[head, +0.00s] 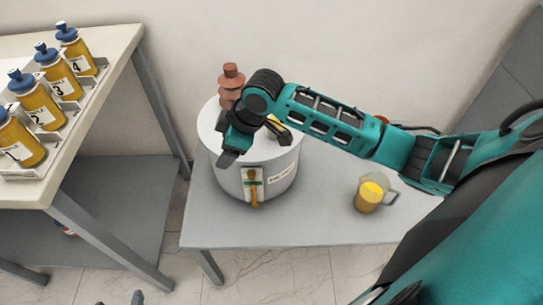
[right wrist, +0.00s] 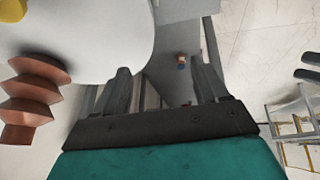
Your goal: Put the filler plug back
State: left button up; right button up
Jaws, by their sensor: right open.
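The white transformer tank (head: 228,182) stands on the grey table, with a ribbed brown bushing (head: 231,84) on its lid. The bushing also shows at the left of the right wrist view (right wrist: 32,98). My right gripper (head: 227,156) is over the tank's front left edge, pointing down. In the right wrist view its fingers (right wrist: 162,82) are apart with nothing between them. A yellow and black part (head: 279,129) shows on the lid behind my right arm; I cannot tell whether it is the filler plug. My left gripper's tips (head: 124,299) show apart at the bottom edge.
A glass jug of yellow liquid (head: 370,194) stands on the table right of the tank. Several numbered oil bottles (head: 40,104) stand in a rack on the left bench (head: 112,62). The table's front left is clear.

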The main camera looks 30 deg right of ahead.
jog(key=s+a+f+m+t+y, duration=0.2)
jog(key=s+a+f+m+t, duration=0.1)
jog(key=s+a+f, duration=0.1)
jog(key=s+d+f+m+t+h, duration=0.3)
jog(key=s+d+f+m, duration=0.2)
jog(key=s, duration=0.7)
jog(key=shift+f+t, duration=0.3)
jog(key=shift+f, duration=0.6)
